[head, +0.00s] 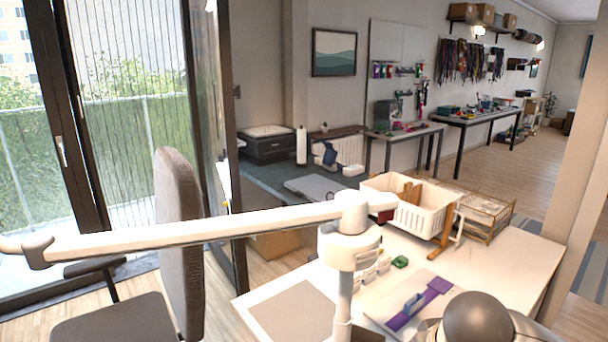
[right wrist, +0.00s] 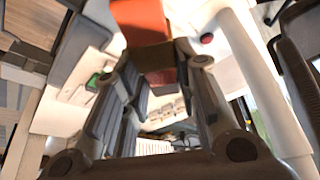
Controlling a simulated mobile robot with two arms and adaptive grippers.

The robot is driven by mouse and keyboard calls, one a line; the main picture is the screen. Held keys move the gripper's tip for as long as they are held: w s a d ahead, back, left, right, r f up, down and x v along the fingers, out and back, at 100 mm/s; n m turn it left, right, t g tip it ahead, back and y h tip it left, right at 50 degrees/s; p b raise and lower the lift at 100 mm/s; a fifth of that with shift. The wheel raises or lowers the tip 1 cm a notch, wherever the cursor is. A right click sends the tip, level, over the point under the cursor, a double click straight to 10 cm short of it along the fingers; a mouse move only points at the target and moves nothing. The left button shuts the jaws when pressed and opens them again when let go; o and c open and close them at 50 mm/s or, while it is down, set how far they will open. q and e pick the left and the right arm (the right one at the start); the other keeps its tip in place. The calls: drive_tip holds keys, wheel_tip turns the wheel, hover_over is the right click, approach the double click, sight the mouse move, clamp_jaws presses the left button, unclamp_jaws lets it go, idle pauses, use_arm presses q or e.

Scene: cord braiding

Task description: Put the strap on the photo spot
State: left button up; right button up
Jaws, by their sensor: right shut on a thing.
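A purple strip (head: 436,289) lies slantwise on a pale board near the front of the white table, with a small blue piece (head: 414,303) on it. I cannot tell whether the strip is the strap. A flat grey-beige square (head: 295,312) lies on the table's front left; no marking names it as the photo spot. In the right wrist view, my right gripper (right wrist: 160,60) is shut on an orange-red thing (right wrist: 140,20), whose full shape is cut off by the frame. My left gripper does not show in either view.
A white basket (head: 408,206) and a wire tray (head: 487,214) stand at the back of the white table (head: 520,265). A small green item (head: 400,262) and small white holders (head: 373,272) sit mid-table. The table's right side is clear. A grey chair (head: 178,230) stands left.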

drive_tip(key=shift+r+m, duration=0.15)
drive_tip(key=shift+m, duration=0.15)
drive_tip(key=f+n, duration=0.1)
drive_tip(key=f+n+y, duration=0.1)
drive_tip(key=n, duration=0.1)
drive_tip(key=shift+s+d+n+g, duration=0.1)
drive_tip(key=shift+d+n+g, duration=0.2)
drive_tip(key=n, duration=0.2)
drive_tip(key=d+f+n+y, duration=0.1)
drive_tip(key=n, duration=0.1)
drive_tip(key=shift+y, duration=0.3)
